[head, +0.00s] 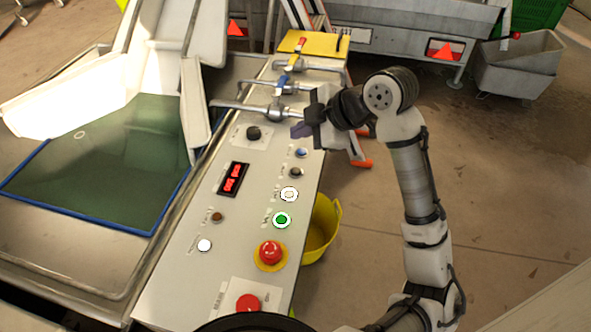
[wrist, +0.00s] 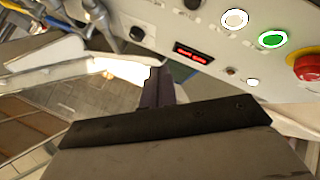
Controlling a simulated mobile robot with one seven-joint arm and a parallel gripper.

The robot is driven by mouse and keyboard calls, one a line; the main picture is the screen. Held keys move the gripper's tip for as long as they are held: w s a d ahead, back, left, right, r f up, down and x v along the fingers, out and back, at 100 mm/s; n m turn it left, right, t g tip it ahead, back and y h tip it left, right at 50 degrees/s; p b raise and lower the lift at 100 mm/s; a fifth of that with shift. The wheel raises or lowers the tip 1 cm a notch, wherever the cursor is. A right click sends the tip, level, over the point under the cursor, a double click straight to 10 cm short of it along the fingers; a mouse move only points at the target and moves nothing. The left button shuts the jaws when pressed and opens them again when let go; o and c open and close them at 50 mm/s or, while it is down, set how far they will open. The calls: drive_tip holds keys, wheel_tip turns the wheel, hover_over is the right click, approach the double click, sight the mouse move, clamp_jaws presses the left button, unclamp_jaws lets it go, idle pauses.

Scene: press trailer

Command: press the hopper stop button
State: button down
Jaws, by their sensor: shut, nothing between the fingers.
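The control panel (head: 185,277) carries several buttons with labels too small to read, so I cannot tell which is the hopper stop. A white button (head: 289,194) sits above a green button (head: 282,219). Below them are a red mushroom button on a yellow base (head: 270,253) and another red button (head: 248,303). A small white button (head: 204,245) is at the left. My gripper (head: 298,130) is shut and empty, above the panel's far part near the valves. In the wrist view the shut fingers (wrist: 158,88) are apart from the white button (wrist: 235,19) and green button (wrist: 272,39).
Pipes with a blue-handled valve (head: 284,82) and a red-handled valve (head: 299,46) stand beyond the buttons. A red digital display (head: 233,179) is on the panel. A blue-edged tank (head: 95,190) lies left. A yellow bucket (head: 322,228) stands on the floor at right.

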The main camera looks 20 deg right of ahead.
sight(300, 175)
drive_tip(key=shift+f+b, duration=3.05)
drive_tip(key=shift+f, duration=1.35)
drive_tip(key=shift+f+b, duration=0.3)
drive_tip(key=shift+b, duration=0.2)
drive_tip(key=shift+f+b, duration=0.4)
drive_tip(key=shift+r, duration=0.15)
drive_tip(key=shift+r+p, duration=0.5)
drive_tip(key=shift+r, duration=0.2)
wheel_tip(300, 175, up, 5)
drive_tip(key=p, duration=0.3)
